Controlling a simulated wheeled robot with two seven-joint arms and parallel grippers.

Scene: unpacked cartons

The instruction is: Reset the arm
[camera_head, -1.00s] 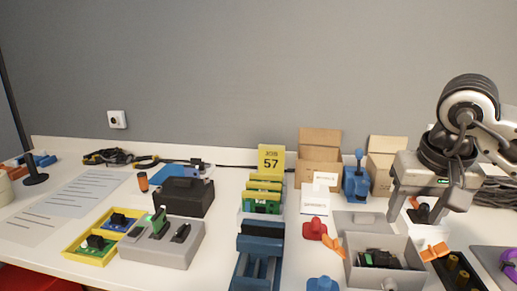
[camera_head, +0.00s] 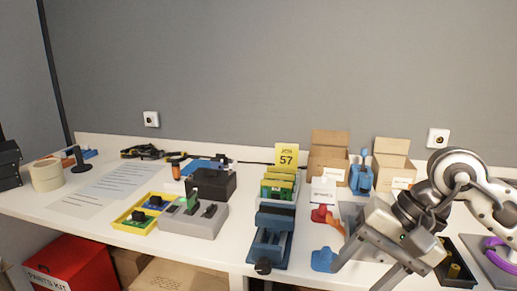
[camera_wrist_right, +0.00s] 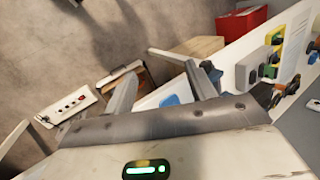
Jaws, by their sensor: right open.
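My right gripper (camera_head: 362,272) hangs low at the front right of the bench in the head view, tilted down to the left. Its two fingers are apart with nothing between them. In the right wrist view the open fingers (camera_wrist_right: 160,82) point out over the floor, beside the bench edge. My right arm hides part of the grey open box area behind it. My left gripper is in neither current view.
On the bench (camera_head: 80,200) stand a blue vise (camera_head: 270,240), a grey block fixture (camera_head: 195,220), a yellow tray (camera_head: 122,222), small cartons (camera_head: 328,160) and a blue clamp tool (camera_head: 361,175). A red parts-kit box (camera_head: 75,270) sits below. Bare floor (camera_wrist_right: 60,50) shows in the wrist view.

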